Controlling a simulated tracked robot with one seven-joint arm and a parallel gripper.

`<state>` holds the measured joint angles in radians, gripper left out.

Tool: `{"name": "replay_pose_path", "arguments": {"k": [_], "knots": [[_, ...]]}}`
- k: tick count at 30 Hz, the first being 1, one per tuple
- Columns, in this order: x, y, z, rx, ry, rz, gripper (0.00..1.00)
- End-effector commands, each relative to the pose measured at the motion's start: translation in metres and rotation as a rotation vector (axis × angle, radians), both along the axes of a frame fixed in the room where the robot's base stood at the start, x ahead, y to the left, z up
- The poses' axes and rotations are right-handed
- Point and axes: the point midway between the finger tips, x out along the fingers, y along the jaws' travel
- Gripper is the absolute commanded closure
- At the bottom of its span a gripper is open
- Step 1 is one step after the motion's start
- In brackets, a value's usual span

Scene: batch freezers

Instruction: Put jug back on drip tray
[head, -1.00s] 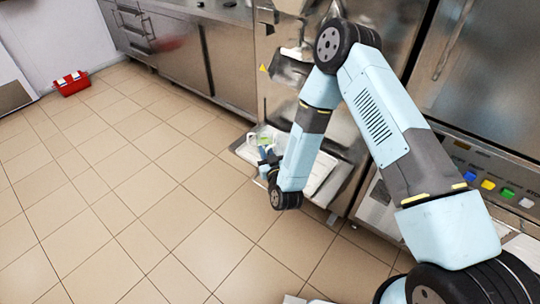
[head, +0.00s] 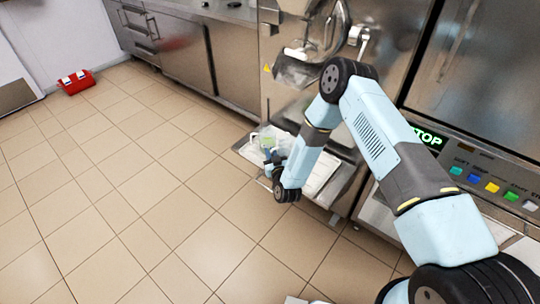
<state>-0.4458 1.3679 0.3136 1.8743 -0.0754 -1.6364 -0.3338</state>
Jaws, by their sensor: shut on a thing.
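The jug (head: 258,138) is a small clear vessel with a greenish tint, seen at the left end of the drip tray. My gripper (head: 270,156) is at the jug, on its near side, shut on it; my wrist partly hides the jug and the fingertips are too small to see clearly. The drip tray (head: 318,180) is a pale shelf low on the front of the steel freezer. The jug appears over its left part; I cannot tell whether it touches the tray.
The steel freezer (head: 285,110) stands behind the tray, with a spout (head: 297,70) above it. A control panel (head: 490,180) with coloured buttons is at right. Steel cabinets (head: 180,45) line the back. A red box (head: 75,82) lies far left. The tiled floor (head: 130,190) is clear.

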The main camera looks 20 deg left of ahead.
Motion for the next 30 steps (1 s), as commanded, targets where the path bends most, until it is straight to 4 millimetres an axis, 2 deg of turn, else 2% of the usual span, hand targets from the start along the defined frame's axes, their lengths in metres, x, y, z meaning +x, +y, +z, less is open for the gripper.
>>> {"name": "replay_pose_path", "arguments": {"k": [3,13,14,21,30], "knots": [[-0.0009,0.0010,-0.0089,0.001,-0.001,0.001,1.00],[-0.0017,0.0020,-0.0109,0.001,-0.001,0.004,1.00],[-0.0016,0.0022,-0.0112,0.001,-0.001,0.004,0.84],[-0.0016,0.0022,-0.0108,0.001,-0.001,0.004,0.61],[-0.0016,0.0021,-0.0092,0.001,-0.001,0.004,0.59]]}}
